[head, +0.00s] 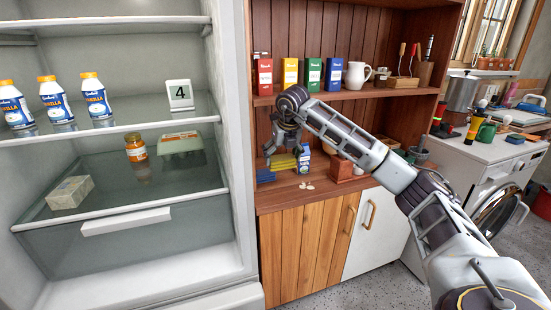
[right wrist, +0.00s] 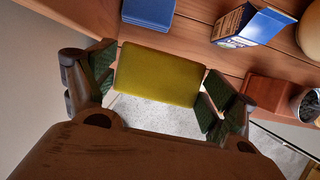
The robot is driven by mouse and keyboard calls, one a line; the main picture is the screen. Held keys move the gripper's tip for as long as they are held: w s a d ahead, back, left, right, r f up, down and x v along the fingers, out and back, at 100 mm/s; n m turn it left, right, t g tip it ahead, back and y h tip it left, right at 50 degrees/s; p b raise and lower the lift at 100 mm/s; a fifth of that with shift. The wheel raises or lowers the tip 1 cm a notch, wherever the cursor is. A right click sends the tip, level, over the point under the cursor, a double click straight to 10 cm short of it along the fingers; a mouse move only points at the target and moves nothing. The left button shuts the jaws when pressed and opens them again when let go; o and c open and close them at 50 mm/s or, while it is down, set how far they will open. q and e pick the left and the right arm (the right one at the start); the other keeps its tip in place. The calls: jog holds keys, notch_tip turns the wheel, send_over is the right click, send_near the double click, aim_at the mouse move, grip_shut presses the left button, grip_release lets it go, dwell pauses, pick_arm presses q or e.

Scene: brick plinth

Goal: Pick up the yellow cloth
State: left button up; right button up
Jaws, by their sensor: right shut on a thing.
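The yellow cloth (right wrist: 156,76) is a flat folded rectangle between the two fingers of my right gripper (right wrist: 158,88) in the right wrist view. The fingers are shut on its two short sides. In the head view the cloth (head: 284,162) shows just under my right gripper (head: 283,152), at the front of the wooden counter. Grey floor shows past its lower edge in the wrist view. I cannot tell how far it is above the counter. My left gripper is not in view.
A blue folded cloth (right wrist: 148,12) lies beside it on the counter (head: 325,190). A blue and white carton (right wrist: 250,24) and a brown box (right wrist: 272,95) stand to the right. The open fridge (head: 240,150) is on the left.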

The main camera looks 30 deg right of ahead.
pick_arm(q)
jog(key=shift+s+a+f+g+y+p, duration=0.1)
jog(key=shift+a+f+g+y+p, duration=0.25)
jog(key=shift+p, duration=0.8)
pick_arm(e)
jog(key=s+d, duration=0.4)
jog(key=d, duration=1.2)
jog(key=shift+d, duration=0.2)
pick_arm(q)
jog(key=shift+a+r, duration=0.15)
